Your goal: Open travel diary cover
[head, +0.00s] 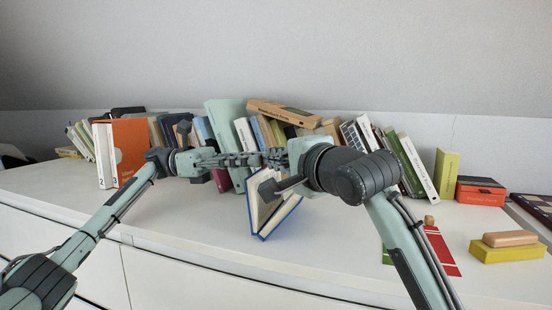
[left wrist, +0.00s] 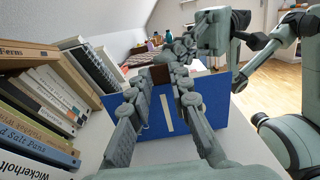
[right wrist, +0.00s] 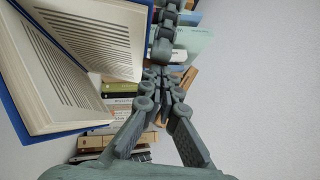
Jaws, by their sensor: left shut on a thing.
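The travel diary (head: 268,212), with a blue cover and cream pages, hangs partly open above the front of the white top. Its printed pages (right wrist: 95,45) show in the right wrist view. My left gripper (head: 262,159) is shut on the diary. In the left wrist view its fingers (left wrist: 170,72) lie against the blue cover (left wrist: 210,100), which has a pale strip. My right gripper (right wrist: 160,75) is close to the left fingers, beside the open pages. Its fingertips look close together, but whether they are fully shut is unclear. The exact grip point is hidden.
A row of books (head: 225,120) stands along the back wall. An orange binder (head: 128,145) is at left. A yellow block with a wooden piece (head: 508,250) and an orange-red box (head: 480,190) are at right.

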